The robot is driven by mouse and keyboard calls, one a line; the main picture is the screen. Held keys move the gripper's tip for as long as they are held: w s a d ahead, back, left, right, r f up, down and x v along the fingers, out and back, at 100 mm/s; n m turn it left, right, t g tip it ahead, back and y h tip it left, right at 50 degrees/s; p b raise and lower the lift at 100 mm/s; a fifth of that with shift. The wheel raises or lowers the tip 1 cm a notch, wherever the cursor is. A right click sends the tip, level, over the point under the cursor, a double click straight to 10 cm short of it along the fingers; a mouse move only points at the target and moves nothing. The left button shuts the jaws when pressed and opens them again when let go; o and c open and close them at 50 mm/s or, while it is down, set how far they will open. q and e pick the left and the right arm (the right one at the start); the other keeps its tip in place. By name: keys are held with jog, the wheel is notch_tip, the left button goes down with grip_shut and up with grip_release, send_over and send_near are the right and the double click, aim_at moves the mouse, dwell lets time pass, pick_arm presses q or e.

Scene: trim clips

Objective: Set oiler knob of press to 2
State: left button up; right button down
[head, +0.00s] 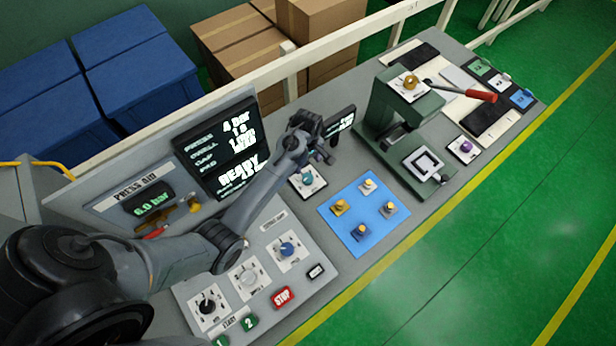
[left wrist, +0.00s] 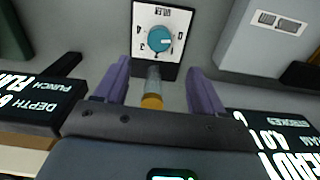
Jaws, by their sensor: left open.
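The oiler knob is a round teal knob (head: 307,180) on a small white dial plate, left of the blue mat and in front of my left gripper. The knob also shows in the left wrist view (left wrist: 160,39), its plate (left wrist: 176,13) printed with numbers and an upside-down label. I cannot tell which number it points to. My left gripper (head: 322,156) is above and behind the dial, fingers apart and empty. In the left wrist view the fingers (left wrist: 160,80) stand either side of a clear tube with an amber end (left wrist: 153,92), apart from the knob. My right gripper is out of view.
The green press (head: 386,103) with a red-handled lever (head: 481,96) stands to the right. A blue mat (head: 349,238) holds several small clips. The black display (head: 217,140) is behind my left arm. A panel with dials and a red STOP button (head: 283,297) lies in front.

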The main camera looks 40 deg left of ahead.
aim_at(308, 177)
pick_arm(q)
notch_tip(308, 177, down, 11)
jog(key=shift+r, duration=0.15)
dwell(0.4)
jog(key=shift+w, duration=0.1)
jog(key=shift+c, duration=0.4)
jog(key=c, duration=1)
